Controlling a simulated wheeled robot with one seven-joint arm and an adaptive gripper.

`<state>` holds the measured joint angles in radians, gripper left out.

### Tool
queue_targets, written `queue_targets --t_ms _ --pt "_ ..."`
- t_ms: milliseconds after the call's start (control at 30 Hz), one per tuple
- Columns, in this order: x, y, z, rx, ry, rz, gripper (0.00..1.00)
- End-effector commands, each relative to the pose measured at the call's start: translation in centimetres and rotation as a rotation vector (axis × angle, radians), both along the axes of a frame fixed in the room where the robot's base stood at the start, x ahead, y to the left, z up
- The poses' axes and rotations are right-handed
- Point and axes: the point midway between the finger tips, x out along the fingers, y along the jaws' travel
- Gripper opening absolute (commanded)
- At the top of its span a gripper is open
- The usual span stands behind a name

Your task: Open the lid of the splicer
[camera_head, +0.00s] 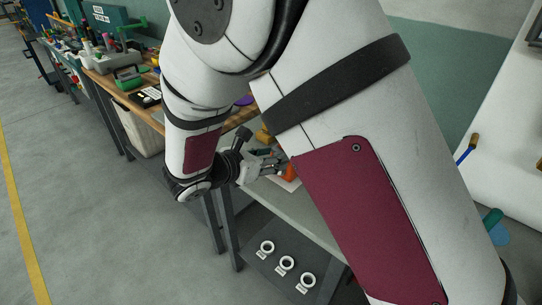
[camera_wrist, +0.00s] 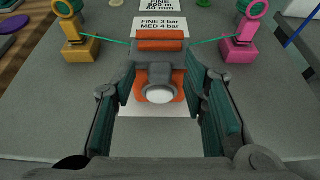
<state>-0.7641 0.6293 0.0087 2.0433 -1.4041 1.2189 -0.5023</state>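The splicer (camera_wrist: 162,75), an orange and dark grey device with a pale round knob or button at its front, sits on the grey work surface in the wrist view. It lies between the spread fingers of my gripper (camera_wrist: 160,112). The fingers have teal pads and stand apart on either side of it, with a visible gap to its front part. Whether the lid is raised cannot be told clearly. In the head view my gripper (camera_head: 268,165) reaches over the bench edge beside an orange patch, and my arm hides most of the splicer.
A yellow stand (camera_wrist: 81,42) is on the left and a pink stand (camera_wrist: 240,42) on the right, with a green thread running from each toward the splicer. A printed white card (camera_wrist: 161,26) lies behind. Several white rings (camera_head: 287,263) lie on a lower shelf.

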Motion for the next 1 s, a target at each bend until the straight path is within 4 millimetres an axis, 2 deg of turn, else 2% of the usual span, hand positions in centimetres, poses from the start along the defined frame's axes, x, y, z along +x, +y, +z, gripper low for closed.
queue_targets --t_ms 33,167,633,1000 --pt "0.0 0.0 0.0 0.0 0.0 0.0 0.29" --pt "0.0 0.0 0.0 0.0 0.0 0.0 0.0" --pt "0.0 -0.1 0.9 0.05 0.047 -0.002 0.0" --pt "0.6 -1.0 3.3 0.258 0.248 -0.007 0.0"
